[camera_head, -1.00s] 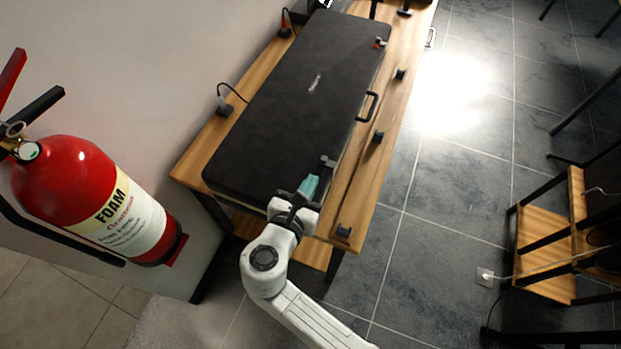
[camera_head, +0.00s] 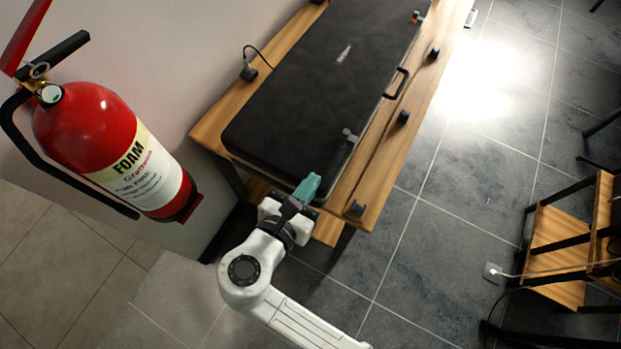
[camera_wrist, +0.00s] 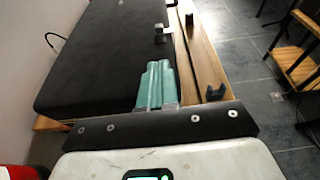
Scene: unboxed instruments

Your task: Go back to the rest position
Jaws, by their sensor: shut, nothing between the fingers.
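My gripper (camera_head: 308,188), with teal fingers, is at the near end of the black case, in the lower middle of the head view. Its fingers are shut with nothing between them. In the wrist view the teal fingers (camera_wrist: 157,84) lie together in front of the case's near right corner. The long black case (camera_head: 300,110) lies closed on a wooden table (camera_head: 216,122). A latch (camera_head: 350,135) and a handle (camera_head: 398,83) show on its right side. My white arm reaches up from the bottom of the head view.
A red fire extinguisher (camera_head: 88,125) hangs on the wall at left. Small black clamps (camera_head: 403,117) line the table's right edge. A wooden shelf unit (camera_head: 560,245) stands at right, with a cable to a floor socket (camera_head: 492,271). The tiled floor between is clear.

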